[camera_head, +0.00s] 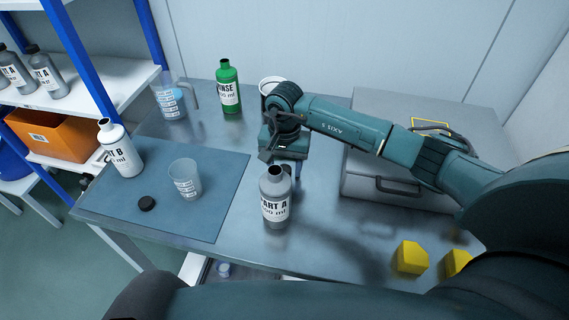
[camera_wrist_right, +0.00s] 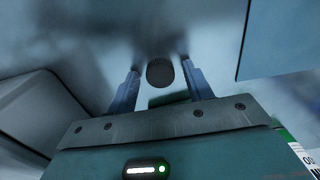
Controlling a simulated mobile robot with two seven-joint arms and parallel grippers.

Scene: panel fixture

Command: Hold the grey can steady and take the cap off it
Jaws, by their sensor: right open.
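The grey can (camera_head: 275,207), labelled PART A, stands upright on the bare steel table just right of the blue mat. In the right wrist view the right gripper (camera_wrist_right: 160,78) is open, and a dark round cap (camera_wrist_right: 160,72) shows between the fingers with a gap on each side. My left gripper is not in view, and no gripper visibly holds the can.
Another black cap (camera_head: 146,203), a clear beaker (camera_head: 185,180) and a white PART B can (camera_head: 121,150) are on the mat (camera_head: 213,210). A green bottle (camera_head: 228,88) stands behind. A grey case (camera_head: 361,170) and yellow blocks (camera_head: 411,258) are at right.

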